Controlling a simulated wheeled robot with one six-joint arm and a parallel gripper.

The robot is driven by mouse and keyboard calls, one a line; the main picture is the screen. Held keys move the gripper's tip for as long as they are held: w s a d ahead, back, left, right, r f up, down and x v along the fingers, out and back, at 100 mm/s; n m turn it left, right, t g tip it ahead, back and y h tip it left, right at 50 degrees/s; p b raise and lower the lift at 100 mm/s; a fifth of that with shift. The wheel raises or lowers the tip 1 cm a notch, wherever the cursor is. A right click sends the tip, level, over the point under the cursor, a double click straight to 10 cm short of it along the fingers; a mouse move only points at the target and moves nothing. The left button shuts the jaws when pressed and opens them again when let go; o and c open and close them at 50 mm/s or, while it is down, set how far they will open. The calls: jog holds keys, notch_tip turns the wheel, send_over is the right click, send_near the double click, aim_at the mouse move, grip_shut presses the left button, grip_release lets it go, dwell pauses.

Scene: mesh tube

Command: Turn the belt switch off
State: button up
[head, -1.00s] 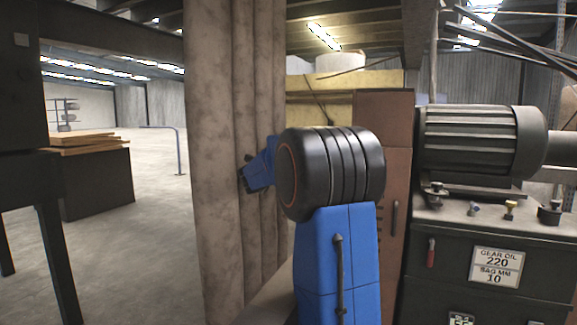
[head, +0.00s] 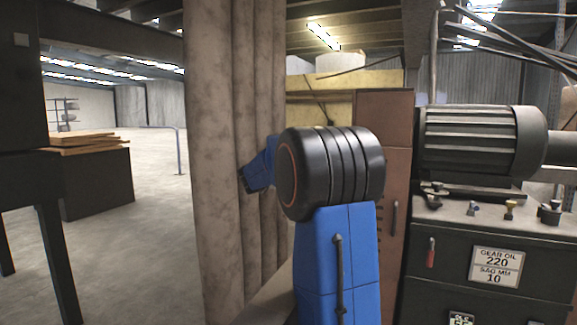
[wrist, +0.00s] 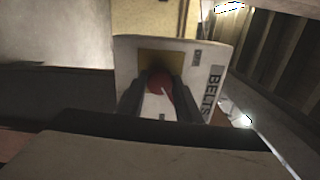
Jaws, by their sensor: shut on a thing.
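The belt switch shows in the wrist view as a red knob (wrist: 160,83) on a yellow square. The square is on a tilted pale plate (wrist: 127,52) marked "BELTS" along its right side. My gripper (wrist: 161,95) has its two dark fingers on either side of the knob and is shut on it. A pale mark shows on the knob's lower right; I cannot read a switch position from it. In the head view the switch and my gripper's fingertips are hidden behind the mottled pillar-like sheet and my blue arm.
The ribbed, mottled upright sheet (head: 225,120) stands close by my arm. A grey motor (head: 470,142) sits on a dark cabinet (head: 455,275) at the right. A stack of boards (head: 80,142) lies at the left. Open concrete floor (head: 140,230) lies between.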

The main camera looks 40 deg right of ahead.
jog(key=n, duration=1.1)
jog(key=shift+f, duration=0.15)
dwell(0.5)
jog(key=o, duration=1.1)
jog(key=shift+c, duration=0.2)
jog(key=shift+a, duration=0.1)
jog(key=v, duration=1.7)
jog(key=shift+s+a, duration=0.1)
